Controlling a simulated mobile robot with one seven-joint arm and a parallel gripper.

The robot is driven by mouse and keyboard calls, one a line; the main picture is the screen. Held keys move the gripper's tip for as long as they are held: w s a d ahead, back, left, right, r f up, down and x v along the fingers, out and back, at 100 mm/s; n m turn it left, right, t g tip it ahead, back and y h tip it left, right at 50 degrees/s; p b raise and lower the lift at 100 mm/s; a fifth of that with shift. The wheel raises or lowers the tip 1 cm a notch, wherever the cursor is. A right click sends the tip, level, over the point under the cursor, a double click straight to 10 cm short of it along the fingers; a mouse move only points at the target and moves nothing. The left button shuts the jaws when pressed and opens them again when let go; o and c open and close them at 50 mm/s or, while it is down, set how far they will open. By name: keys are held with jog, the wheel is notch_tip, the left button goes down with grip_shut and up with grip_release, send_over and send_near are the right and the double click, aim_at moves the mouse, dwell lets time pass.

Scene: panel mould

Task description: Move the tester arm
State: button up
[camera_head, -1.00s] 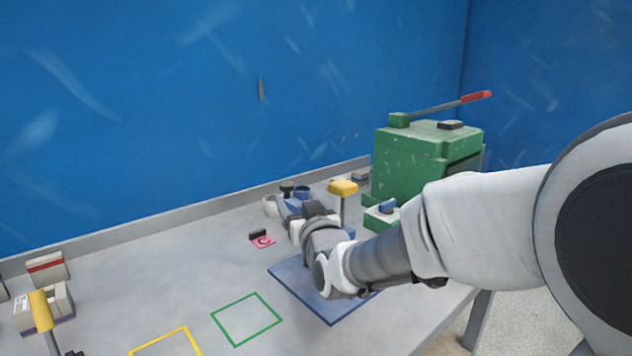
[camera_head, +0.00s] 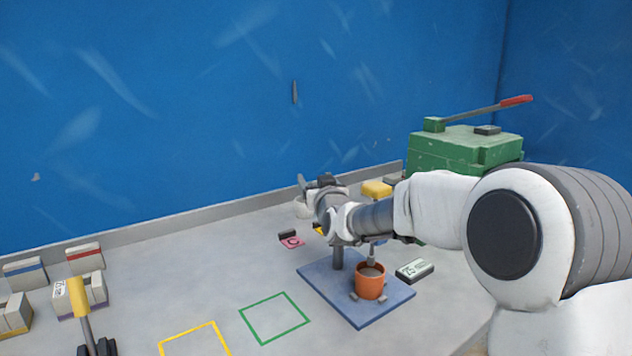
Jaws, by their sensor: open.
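A blue baseplate (camera_head: 380,314) lies on the table with an orange cup (camera_head: 370,286) on it. A grey post (camera_head: 338,258) stands on the plate's far left part. A thin grey probe (camera_head: 372,256) points down at the cup. A yellow block, perhaps a handle (camera_head: 376,189), shows behind my arm; my arm hides what joins these parts, so I cannot tell the tester arm's full shape. My gripper (camera_head: 314,188) is open, beyond the plate and left of the yellow block. Its fingers are small and partly hidden.
A green machine (camera_head: 462,150) with a red-tipped lever stands at the back right. A black and white meter (camera_head: 414,270) lies beside the plate. A yellow-handled lever (camera_head: 79,297) and several boxes are at the left. Green (camera_head: 275,318) and yellow outlined squares on the table are empty.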

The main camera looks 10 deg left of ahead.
grip_shut()
dwell(0.4)
dwell(1.1)
